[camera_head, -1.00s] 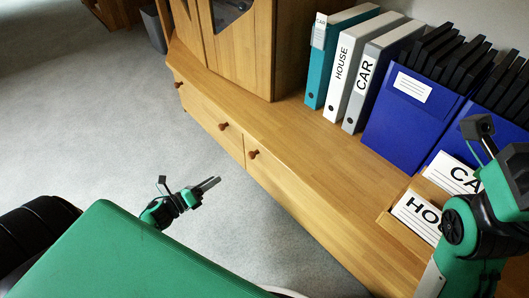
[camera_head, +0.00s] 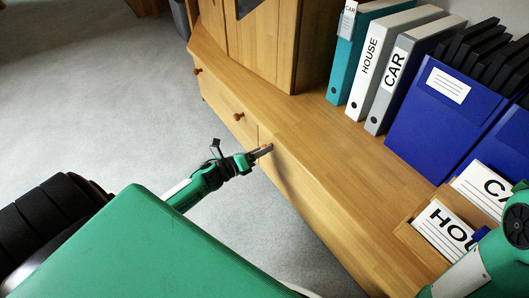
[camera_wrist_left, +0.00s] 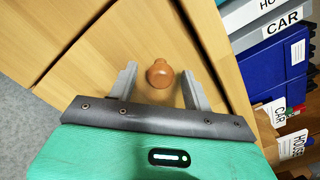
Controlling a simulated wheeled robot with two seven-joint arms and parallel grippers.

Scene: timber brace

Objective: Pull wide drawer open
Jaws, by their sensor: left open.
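The wide drawer (camera_head: 305,195) is the long wooden front at the right of the low cabinet, and it looks closed. Its round brown knob (camera_wrist_left: 160,73) shows in the left wrist view between the two grey fingers of my left gripper (camera_wrist_left: 160,86). The fingers are open, with a gap on each side of the knob. In the head view my left gripper (camera_head: 262,152) is at the drawer front and hides most of this knob. My right arm is at the lower right edge, with its gripper out of view.
Another drawer with a knob (camera_head: 238,116) lies to the left. Binders (camera_head: 387,75), blue file boxes (camera_head: 440,115) and a wooden card tray (camera_head: 415,242) stand on the cabinet top (camera_head: 340,140). The grey carpet (camera_head: 100,100) left of the cabinet is clear.

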